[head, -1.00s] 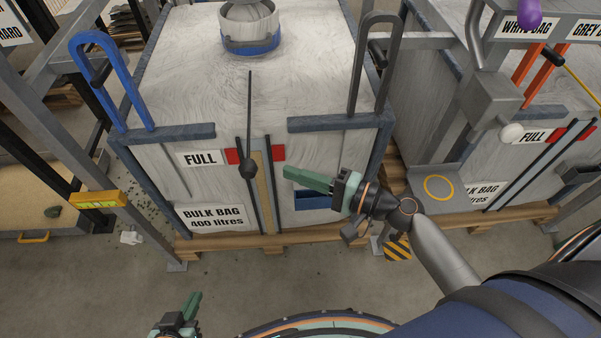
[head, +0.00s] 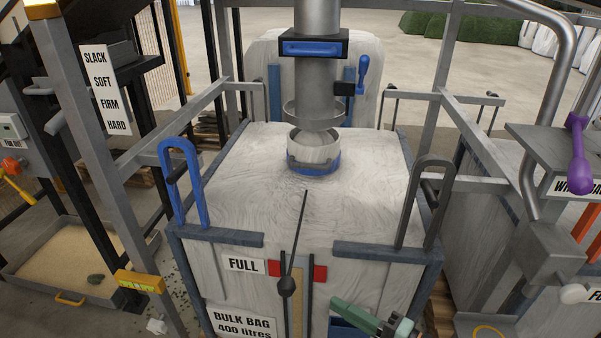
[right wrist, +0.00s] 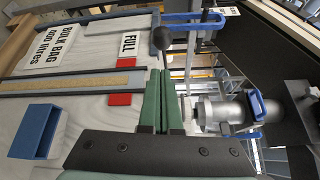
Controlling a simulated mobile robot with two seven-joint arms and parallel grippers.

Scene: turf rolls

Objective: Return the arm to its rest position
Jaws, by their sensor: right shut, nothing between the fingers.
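My right gripper (head: 352,316) shows at the bottom of the head view, in front of the bulk bag (head: 370,205). Its green fingers are together with nothing between them. In the right wrist view the green fingers (right wrist: 156,100) lie side by side, pointing toward the dark round knob (right wrist: 162,38) on a thin rod. The knob also shows in the head view (head: 287,286), left of and above the fingertips. I cannot tell whether the fingers touch anything. My left gripper is not in the head view now.
A filling spout (head: 316,90) hangs over the bag's neck (head: 314,150). A blue loop handle (head: 180,180) and a grey loop handle (head: 428,200) stand at the bag's front corners. A blue box (right wrist: 34,132) is on the bag's front. A sand tray (head: 65,262) lies left; metal frame posts flank the bag.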

